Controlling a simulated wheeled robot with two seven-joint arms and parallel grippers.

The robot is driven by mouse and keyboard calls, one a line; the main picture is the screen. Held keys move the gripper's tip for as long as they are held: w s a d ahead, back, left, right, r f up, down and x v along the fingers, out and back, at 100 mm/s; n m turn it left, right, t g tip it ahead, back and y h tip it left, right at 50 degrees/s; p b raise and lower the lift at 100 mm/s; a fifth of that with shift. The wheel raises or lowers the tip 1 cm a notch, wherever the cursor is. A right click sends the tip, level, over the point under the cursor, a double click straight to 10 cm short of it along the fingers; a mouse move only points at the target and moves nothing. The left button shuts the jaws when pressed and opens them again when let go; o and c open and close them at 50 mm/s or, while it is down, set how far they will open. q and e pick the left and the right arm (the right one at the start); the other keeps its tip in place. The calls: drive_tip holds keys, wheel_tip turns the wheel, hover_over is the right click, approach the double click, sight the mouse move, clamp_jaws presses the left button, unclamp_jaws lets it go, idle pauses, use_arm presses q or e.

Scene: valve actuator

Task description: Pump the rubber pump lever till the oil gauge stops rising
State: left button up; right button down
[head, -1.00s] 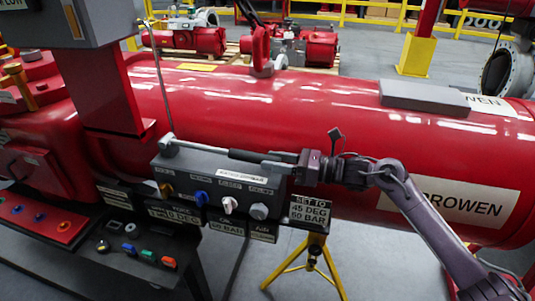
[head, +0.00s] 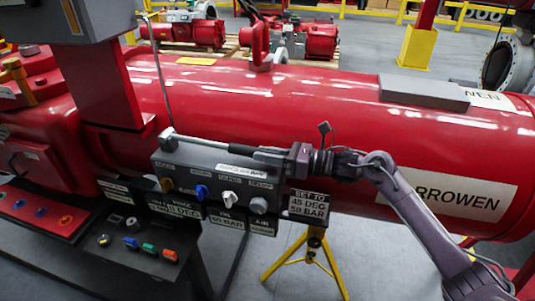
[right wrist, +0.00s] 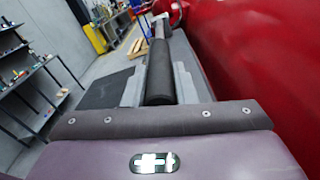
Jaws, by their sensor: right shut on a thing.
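The pump lever (head: 205,142) lies along the top of the grey control box (head: 180,172), with a bright metal end at the left and a black rubber grip at the right. It slopes slightly down to the right. My right gripper (head: 285,157) is shut on the black grip at its right end. In the right wrist view the black grip (right wrist: 160,78) runs away between the grey fingers (right wrist: 160,68). The oil label (head: 228,222) hangs under the box beside other readout labels; its figures are small and hard to read. My left gripper is not in view.
A large red cylinder (head: 300,100) lies close behind the box. Coloured knobs (head: 202,192) stick out of the box front. A set-to sign (head: 308,205) hangs at its right end, above a yellow stand (head: 315,250). A black bench (head: 130,262) with push buttons is lower left.

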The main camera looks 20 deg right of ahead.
drive_tip(key=shift+g+h, duration=0.6)
drive_tip(key=shift+h, duration=0.1)
wheel_tip(320, 180, up, 5)
drive_tip(key=shift+a+r, duration=0.1)
wheel_tip(320, 180, up, 8)
drive_tip(key=w+a+g+h+p, duration=0.1)
drive_tip(key=a+h+p, duration=0.1)
drive_tip(key=p, duration=0.4)
drive_tip(key=shift+w+g+h, duration=0.3)
drive_tip(key=shift+h, duration=0.2)
drive_tip(key=c, duration=1.5)
unclamp_jaws()
drive_tip(key=o, duration=0.3)
